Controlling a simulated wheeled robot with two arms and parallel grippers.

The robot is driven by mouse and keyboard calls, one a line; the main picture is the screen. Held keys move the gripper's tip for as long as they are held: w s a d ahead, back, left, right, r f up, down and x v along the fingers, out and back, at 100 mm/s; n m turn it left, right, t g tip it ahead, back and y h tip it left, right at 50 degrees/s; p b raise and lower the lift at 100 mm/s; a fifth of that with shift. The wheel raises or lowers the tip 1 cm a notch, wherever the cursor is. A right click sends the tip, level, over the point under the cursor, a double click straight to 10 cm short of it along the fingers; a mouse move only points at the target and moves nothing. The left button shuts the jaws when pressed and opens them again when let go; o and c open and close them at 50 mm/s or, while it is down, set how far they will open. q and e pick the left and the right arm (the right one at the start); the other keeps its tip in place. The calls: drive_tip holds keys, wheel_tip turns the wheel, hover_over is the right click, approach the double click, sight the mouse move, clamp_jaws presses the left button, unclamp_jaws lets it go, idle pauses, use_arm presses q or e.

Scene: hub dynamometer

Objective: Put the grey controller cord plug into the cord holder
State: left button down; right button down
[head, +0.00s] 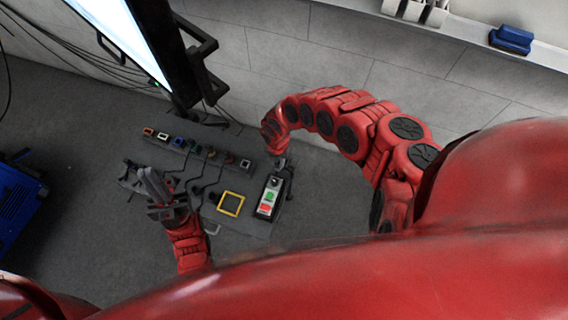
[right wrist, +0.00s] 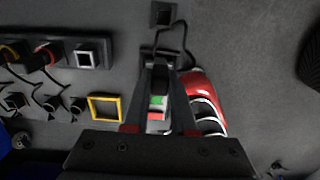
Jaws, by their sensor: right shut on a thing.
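My right gripper (head: 281,162) is low over the panel, at the far end of the controller (head: 267,198), a grey box with a green and a red button. In the right wrist view its fingers (right wrist: 160,66) are shut on a small grey piece, which looks like the cord plug; the fingers mostly hide it. A dark cord (right wrist: 186,42) loops beside the fingertips. A small dark square block (right wrist: 163,14) with a recess, possibly the cord holder, lies just beyond them. My left gripper (head: 160,190) is above the panel's left part, fingers apart and empty.
A row of coloured sockets (head: 190,145) with dark cords runs along the panel's back. A yellow square frame (head: 231,204) lies left of the controller. A screen (head: 125,40) stands at the upper left. Grey floor right of the panel is clear.

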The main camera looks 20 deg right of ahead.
drive_tip(key=w+d+b, duration=0.3)
drive_tip(key=w+b, duration=0.1)
drive_tip(key=w, duration=0.1)
drive_tip(key=shift+d, duration=0.35)
idle(0.5)
drive_tip(key=shift+f+b, duration=1.85)
drive_tip(key=shift+f, duration=0.1)
drive_tip(key=shift+f, duration=0.2)
drive_tip(key=shift+f+b, duration=1.25)
drive_tip(key=shift+b, duration=0.25)
drive_tip(key=c, duration=0.7)
unclamp_jaws()
drive_tip(key=shift+o, duration=0.2)
